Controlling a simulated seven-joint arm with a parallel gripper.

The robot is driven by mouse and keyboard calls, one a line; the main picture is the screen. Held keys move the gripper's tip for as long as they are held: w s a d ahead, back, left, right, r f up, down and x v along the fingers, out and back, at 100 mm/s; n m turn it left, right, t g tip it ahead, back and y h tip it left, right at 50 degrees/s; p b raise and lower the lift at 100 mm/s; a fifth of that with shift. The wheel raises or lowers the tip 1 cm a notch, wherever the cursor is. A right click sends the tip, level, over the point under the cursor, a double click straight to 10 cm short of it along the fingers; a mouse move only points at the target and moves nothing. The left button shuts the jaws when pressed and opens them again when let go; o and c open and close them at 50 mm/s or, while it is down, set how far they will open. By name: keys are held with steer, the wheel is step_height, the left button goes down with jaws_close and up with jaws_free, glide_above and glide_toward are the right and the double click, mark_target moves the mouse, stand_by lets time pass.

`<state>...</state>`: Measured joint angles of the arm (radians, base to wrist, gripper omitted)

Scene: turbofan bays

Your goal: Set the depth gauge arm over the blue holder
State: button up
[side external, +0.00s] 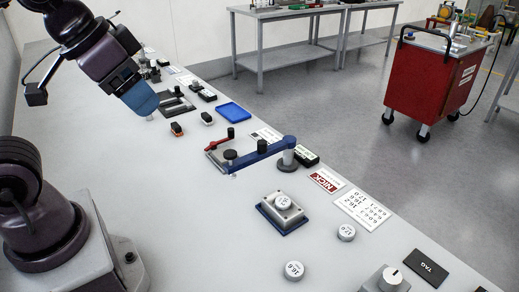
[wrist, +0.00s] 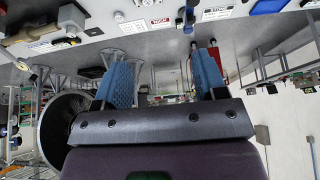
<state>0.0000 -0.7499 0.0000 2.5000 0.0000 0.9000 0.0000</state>
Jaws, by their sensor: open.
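In the side external view a blue gauge arm (side external: 262,152) reaches left from a grey post (side external: 287,162), with a black knob on top. Its free end is near a dark round knob, beside a red-handled frame. The blue holder (side external: 268,226), a blue base under a grey block, sits nearer the camera, with a white-topped round piece (side external: 282,202) on it. The blue arm is not over the holder. My gripper (side external: 148,110) is at the upper left, well away from both. In the wrist view its blue fingers (wrist: 162,75) are apart with nothing between them.
A blue tray (side external: 234,112) and several small blocks lie along the bench's far edge. Loose discs (side external: 294,270) (side external: 346,232), a red-and-white label (side external: 327,181), a number card (side external: 364,208) and a dial box (side external: 388,279) surround the holder. The bench's left middle is clear.

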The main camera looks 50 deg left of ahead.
steer(key=shift+c, duration=1)
steer(key=shift+w+f, duration=0.1)
steer(key=shift+f, duration=0.15)
steer(key=n+g, duration=0.5)
steer(key=g, duration=0.1)
glide_toward(262, 142)
step_height(262, 142, down, 10)
steer(key=shift+f, duration=0.1)
